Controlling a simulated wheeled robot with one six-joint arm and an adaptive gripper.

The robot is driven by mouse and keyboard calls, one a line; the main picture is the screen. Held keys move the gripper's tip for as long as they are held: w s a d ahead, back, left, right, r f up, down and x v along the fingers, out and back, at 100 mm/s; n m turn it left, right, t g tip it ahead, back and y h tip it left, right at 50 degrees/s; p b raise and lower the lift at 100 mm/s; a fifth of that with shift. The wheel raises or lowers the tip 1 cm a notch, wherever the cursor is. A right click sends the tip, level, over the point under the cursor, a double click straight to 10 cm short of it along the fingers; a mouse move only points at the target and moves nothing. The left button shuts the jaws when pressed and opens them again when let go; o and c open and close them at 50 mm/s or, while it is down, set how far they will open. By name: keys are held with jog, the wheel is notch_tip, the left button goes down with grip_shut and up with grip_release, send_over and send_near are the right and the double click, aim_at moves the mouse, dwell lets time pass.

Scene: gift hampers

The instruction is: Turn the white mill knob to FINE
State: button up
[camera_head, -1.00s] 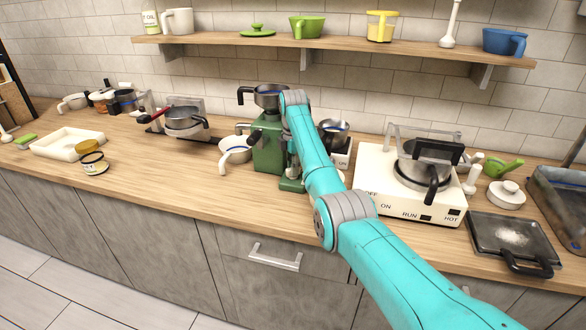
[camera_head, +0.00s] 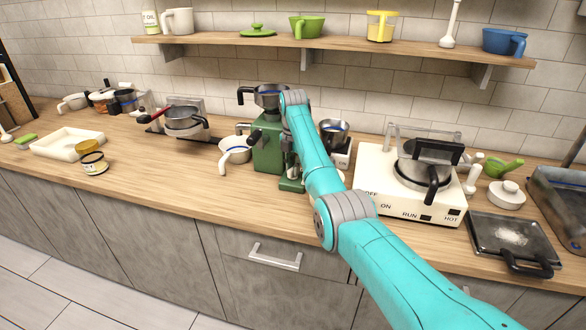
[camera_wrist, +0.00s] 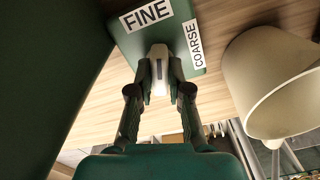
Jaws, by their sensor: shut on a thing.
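The green mill (camera_head: 267,150) stands on the counter in the head view, partly behind my arm, with a dark metal hopper pan (camera_head: 268,92) on top. In the wrist view its green plate carries a FINE label (camera_wrist: 146,16) and a COARSE label (camera_wrist: 195,43). The white knob (camera_wrist: 158,72) lies between my gripper's (camera_wrist: 159,88) two dark fingertips, just below the FINE label and left of the COARSE label. My gripper is shut on the knob. Its exact pointing is hard to tell. The knob and fingertips are hidden in the head view.
A cream pan (camera_head: 235,150) stands just left of the mill. A large cream vessel (camera_wrist: 272,80) is close to my gripper's right in the wrist view. A white stove (camera_head: 405,195) with a pot is right of my arm.

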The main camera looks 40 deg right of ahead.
jog(key=shift+n, duration=0.9)
jog(key=shift+n, duration=1)
jog(key=o, duration=0.8)
jog(key=shift+r, duration=0.1)
jog(key=shift+r, duration=3.4)
